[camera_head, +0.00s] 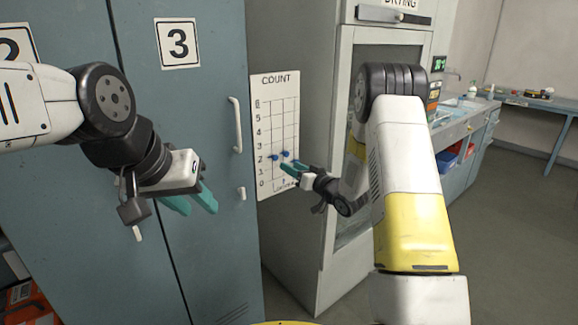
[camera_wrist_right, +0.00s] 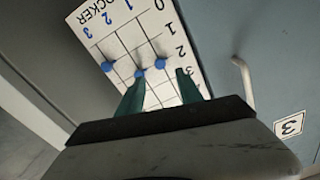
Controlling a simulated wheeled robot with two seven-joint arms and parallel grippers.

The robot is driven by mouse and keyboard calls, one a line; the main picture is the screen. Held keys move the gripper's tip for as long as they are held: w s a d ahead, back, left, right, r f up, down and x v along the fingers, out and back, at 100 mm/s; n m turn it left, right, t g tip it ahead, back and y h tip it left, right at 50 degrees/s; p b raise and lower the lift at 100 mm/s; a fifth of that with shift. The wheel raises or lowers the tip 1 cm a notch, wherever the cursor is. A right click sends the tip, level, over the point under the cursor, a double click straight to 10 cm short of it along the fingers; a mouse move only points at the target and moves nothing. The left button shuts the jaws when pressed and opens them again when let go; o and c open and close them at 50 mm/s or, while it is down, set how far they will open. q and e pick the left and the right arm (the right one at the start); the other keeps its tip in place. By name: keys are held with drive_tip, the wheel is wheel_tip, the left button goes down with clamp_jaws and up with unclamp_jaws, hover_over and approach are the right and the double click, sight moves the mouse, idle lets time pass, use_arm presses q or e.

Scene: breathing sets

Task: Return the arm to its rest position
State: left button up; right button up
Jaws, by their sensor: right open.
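My right gripper (camera_head: 288,167) is in front of the lower part of the white COUNT board (camera_head: 274,110), its teal fingers pointing at it. In the right wrist view its two fingers (camera_wrist_right: 160,77) stand apart, with nothing held between them. Blue markers show on the board there: a left one (camera_wrist_right: 107,67), a middle one (camera_wrist_right: 139,73) and a right one (camera_wrist_right: 160,64), which appears in line with the finger gap. I cannot tell whether a finger touches the board. My left gripper (camera_head: 195,202) hangs before the blue-grey locker, teal fingers apart and empty.
The locker door numbered 3 (camera_head: 178,43) has a white handle (camera_head: 235,125). A grey drying cabinet (camera_head: 310,240) stands close behind my right arm. A bench with a sink (camera_head: 465,112) is at the right. Open floor (camera_head: 515,235) lies in front of it.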

drive_tip(key=s+d+r+m+g+h, duration=0.1)
drive_tip(key=s+d+r+m+h, duration=0.1)
drive_tip(key=s+d+r+h, duration=0.4)
drive_tip(key=s+d+r+m+h, duration=0.15)
drive_tip(key=d+r, duration=0.25)
drive_tip(key=r, duration=0.4)
drive_tip(key=s+a+g, duration=0.1)
drive_tip(key=s+g, duration=0.6)
drive_tip(key=s, duration=2.6)
drive_tip(key=shift+h, duration=0.45)
drive_tip(key=shift+r, duration=0.1)
drive_tip(key=shift+c, duration=0.7)
drive_tip(key=shift+a, duration=0.1)
